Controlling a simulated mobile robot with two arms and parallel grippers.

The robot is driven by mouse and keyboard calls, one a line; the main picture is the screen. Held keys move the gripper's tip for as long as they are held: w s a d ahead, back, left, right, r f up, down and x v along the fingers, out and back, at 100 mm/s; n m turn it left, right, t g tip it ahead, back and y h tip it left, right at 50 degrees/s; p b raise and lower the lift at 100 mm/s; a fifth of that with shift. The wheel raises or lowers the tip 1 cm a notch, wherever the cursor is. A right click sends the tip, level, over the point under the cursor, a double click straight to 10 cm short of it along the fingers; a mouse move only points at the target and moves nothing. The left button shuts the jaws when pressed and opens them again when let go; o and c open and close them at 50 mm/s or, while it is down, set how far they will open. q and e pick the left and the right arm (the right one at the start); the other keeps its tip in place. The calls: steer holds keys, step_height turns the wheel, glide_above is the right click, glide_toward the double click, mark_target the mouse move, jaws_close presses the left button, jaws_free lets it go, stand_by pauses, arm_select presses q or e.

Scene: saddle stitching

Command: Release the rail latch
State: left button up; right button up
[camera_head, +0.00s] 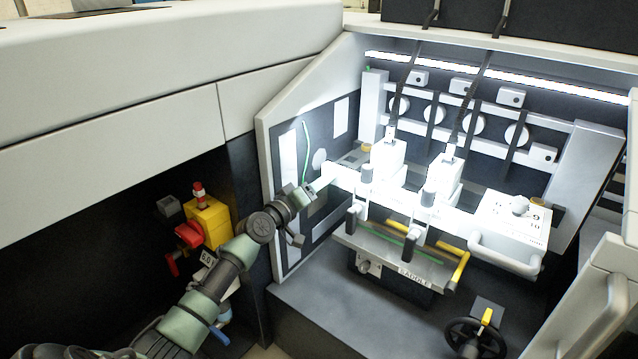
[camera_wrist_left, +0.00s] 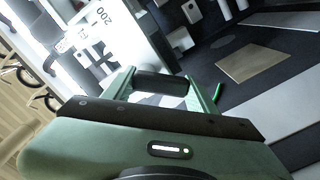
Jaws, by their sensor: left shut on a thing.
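My left gripper (camera_head: 322,184) reaches in from the left to the left end of the bright white rail (camera_head: 395,199). In the left wrist view, my green fingers (camera_wrist_left: 162,88) are shut on a dark cylindrical piece (camera_wrist_left: 160,82). I cannot tell for sure whether this is the rail latch; in the head view the gripper hides it. A white part marked 200 (camera_wrist_left: 103,17) lies just beyond the fingers. Two dark-topped knobs (camera_head: 428,188) stand along the rail, apart from the gripper. My right gripper is not in view.
The machine's left side panel (camera_head: 287,165) stands close beside my left arm. A saddle-labelled bar (camera_head: 413,275) with a yellow handle (camera_head: 460,268) sits below the rail. A white handle (camera_head: 505,258), a black handwheel (camera_head: 477,340) and a yellow box (camera_head: 208,222) are nearby.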

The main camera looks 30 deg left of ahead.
arm_select(q)
steer(key=shift+d+f+n, duration=0.1)
steer(key=shift+d+n, duration=0.05)
steer(key=shift+n, duration=0.85)
steer(key=n, duration=0.1)
steer(key=n+p, duration=0.1)
steer(key=n, duration=0.2)
steer(key=shift+d+f, duration=0.2)
steer(key=shift+d, duration=0.1)
steer(key=shift+d+f+n+p, duration=0.15)
steer(key=shift+n+p, duration=0.35)
steer(key=shift+n, duration=0.8)
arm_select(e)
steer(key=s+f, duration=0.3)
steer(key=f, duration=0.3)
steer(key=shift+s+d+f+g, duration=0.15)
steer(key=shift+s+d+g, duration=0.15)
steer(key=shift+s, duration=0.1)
arm_select(q)
steer(key=o, duration=1.4)
steer(key=shift+c, duration=0.2)
steer(key=s, duration=0.8)
steer(key=shift+a+p, duration=0.3)
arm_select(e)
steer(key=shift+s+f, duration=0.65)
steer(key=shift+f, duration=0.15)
